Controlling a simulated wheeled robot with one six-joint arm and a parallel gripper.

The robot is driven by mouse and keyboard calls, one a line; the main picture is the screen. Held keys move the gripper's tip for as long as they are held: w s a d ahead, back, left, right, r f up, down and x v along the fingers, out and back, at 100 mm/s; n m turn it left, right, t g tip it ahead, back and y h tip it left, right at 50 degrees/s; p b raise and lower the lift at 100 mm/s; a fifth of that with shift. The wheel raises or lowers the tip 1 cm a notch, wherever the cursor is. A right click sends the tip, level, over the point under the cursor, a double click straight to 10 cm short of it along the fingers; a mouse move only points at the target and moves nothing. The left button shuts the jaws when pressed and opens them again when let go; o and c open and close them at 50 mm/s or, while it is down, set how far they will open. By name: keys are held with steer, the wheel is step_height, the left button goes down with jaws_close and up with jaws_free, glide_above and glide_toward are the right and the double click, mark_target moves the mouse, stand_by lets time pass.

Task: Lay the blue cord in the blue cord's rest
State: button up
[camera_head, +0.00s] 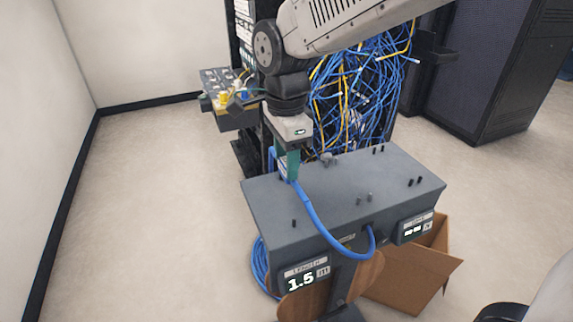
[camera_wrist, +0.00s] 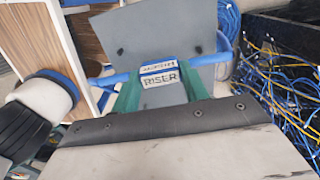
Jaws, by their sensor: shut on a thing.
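My gripper is shut on the cord above the box's left back part. In the wrist view, the blue cord (camera_wrist: 207,60) runs sideways between the green fingers (camera_wrist: 160,88), and a white tag (camera_wrist: 160,77) reading "RISER" shows there. Small dark pegs (camera_head: 415,181) stand on the box top; I cannot tell which, if any, form the blue cord's rest.
The box front bears a "1.5 m" display (camera_head: 302,281) and a second display (camera_head: 416,229). A coil of blue cable (camera_head: 262,270) hangs at the left. An open cardboard box (camera_head: 412,278) is below right. Tangled blue and yellow cables (camera_head: 360,90) hang behind. Open floor lies left.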

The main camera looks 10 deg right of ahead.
step_height(320, 180, up, 2)
steer(key=shift+r, duration=0.1)
steer(key=shift+f, duration=2.5)
steer(key=shift+f, duration=0.7)
steer(key=shift+f, duration=1.1)
steer(key=shift+f, duration=0.2)
